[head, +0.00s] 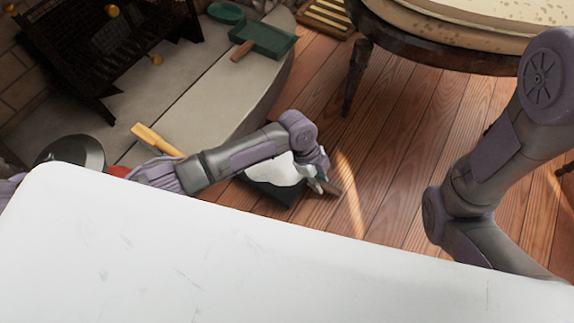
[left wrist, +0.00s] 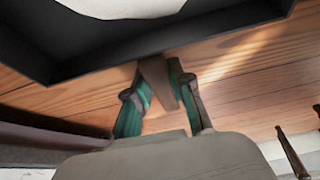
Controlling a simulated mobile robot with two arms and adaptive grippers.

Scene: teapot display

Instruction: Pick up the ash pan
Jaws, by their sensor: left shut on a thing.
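The ash pan is a dark, shallow, square-edged tray (head: 272,191) with a short brown wooden handle. It is low by the wooden floor, beyond the white surface. A pale, rounded mass (head: 283,168) is in the pan. My left gripper (head: 322,182) is at the handle end, at the pan's right side. In the left wrist view, the green-padded fingers of my left gripper (left wrist: 162,93) are on both sides of the wooden handle (left wrist: 156,74), shut on it. The pan's dark rim (left wrist: 100,62) spans the top there. My right gripper is out of view.
A white tabletop (head: 170,260) fills the near side. A green pan (head: 265,40) with a wooden handle lies on the grey hearth (head: 200,95). A dark round table (head: 440,58) stands at the back right. Bare floor (head: 390,150) lies right of my left gripper.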

